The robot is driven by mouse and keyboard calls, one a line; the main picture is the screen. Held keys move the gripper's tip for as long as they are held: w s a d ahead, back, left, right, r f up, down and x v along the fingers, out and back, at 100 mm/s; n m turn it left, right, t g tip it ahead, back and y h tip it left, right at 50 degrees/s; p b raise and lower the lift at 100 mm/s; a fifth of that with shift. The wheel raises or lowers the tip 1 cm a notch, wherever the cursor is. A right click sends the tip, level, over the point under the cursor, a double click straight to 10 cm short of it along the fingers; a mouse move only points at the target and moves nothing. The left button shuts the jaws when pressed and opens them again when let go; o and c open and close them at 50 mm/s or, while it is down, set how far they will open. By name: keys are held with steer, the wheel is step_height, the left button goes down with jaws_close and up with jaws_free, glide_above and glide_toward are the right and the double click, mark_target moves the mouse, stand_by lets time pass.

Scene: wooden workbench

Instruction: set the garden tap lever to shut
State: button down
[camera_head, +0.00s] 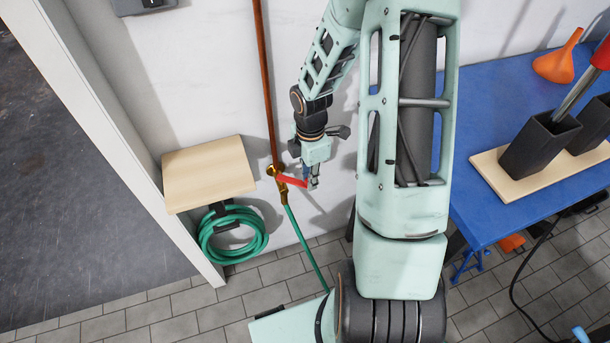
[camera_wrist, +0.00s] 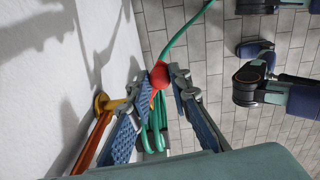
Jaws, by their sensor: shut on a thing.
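The garden tap (camera_head: 283,193) is brass and sits on the wall at the foot of a copper pipe, with a green hose running down from it. Its red lever (camera_head: 291,180) points to the right and slightly down in the head view, across the line of the pipe. My gripper (camera_head: 313,182) is shut on the outer end of the lever. In the wrist view, the red lever end (camera_wrist: 160,75) shows between the fingertips of my gripper (camera_wrist: 162,84). The brass tap (camera_wrist: 112,104) is left of the fingers there, partly hidden behind one of them.
A wooden shelf (camera_head: 208,174) is on the wall left of the tap, with a coiled green hose (camera_head: 233,236) hanging below it. The copper pipe (camera_head: 262,90) runs up the wall. A blue workbench (camera_head: 480,110) stands on the right. Tiled floor lies below.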

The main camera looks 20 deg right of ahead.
steer(key=shift+w+d+n+p, duration=0.3)
steer(key=shift+w+n+p, duration=0.6)
steer(key=shift+n+p, duration=0.4)
steer(key=shift+w+d+n+p, duration=0.35)
steer(key=shift+w+n+p, duration=0.7)
steer(key=shift+n, duration=0.3)
steer(key=shift+w+d+n+p, duration=0.3)
steer(key=shift+w+n+p, duration=0.5)
steer(key=shift+n+p, duration=0.5)
steer(key=c, duration=1.8)
jaws_free()
steer(key=shift+o, duration=0.2)
steer(key=shift+r, duration=0.15)
step_height(320, 180, up, 12)
